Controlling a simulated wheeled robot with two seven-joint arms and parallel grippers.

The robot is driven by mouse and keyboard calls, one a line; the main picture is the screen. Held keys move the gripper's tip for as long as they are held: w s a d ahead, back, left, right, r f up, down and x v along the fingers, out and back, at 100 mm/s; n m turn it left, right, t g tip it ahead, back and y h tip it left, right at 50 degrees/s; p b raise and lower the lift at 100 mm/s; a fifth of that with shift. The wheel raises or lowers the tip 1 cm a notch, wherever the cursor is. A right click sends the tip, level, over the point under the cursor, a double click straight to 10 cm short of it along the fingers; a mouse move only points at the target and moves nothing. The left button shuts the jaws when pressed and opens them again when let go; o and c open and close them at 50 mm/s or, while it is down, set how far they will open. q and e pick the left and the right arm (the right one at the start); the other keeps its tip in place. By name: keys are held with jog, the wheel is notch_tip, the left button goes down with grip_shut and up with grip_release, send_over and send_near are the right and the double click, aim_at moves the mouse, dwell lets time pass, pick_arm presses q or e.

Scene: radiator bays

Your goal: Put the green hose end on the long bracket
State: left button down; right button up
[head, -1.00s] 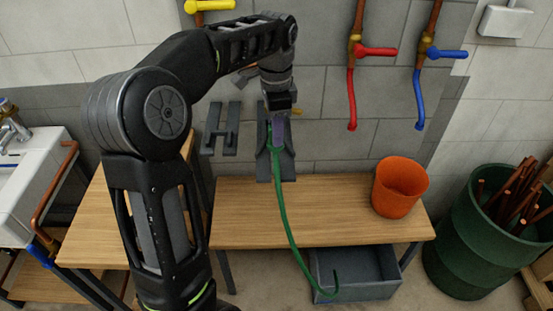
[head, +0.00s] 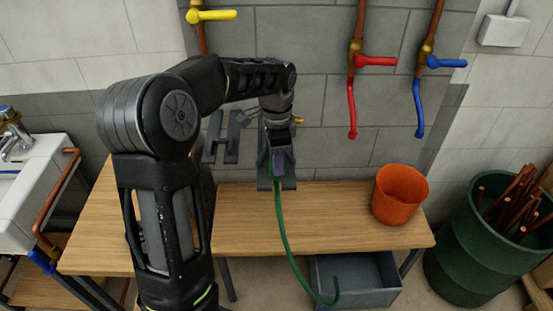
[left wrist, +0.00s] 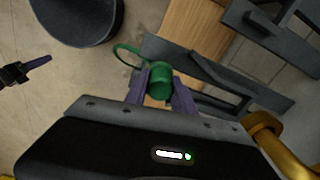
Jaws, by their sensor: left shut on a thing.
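My left gripper (head: 278,160) is shut on the green hose (head: 284,235) near its upper end. It is at the grey wall bracket (head: 289,183) that looks like the longer one. In the left wrist view, the green hose end (left wrist: 160,80) sits between the purple fingertips, close beside this bracket (left wrist: 215,75). I cannot tell whether they touch. The hose hangs down past the bench and curls at the bottom. Part of the bracket is hidden by my gripper.
A second grey bracket (head: 212,150) is left of my gripper. Yellow (head: 212,15), red (head: 376,61) and blue (head: 446,62) valve handles are on wall pipes. An orange bucket (head: 400,195) stands on the wooden bench (head: 335,225). A grey bin (head: 365,280) is under it.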

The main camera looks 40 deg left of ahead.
pick_arm(q)
jog(key=shift+f, duration=0.2)
jog(key=c, duration=1.1)
grip_release()
jog(key=shift+o, duration=0.2)
jog(key=shift+r, duration=0.1)
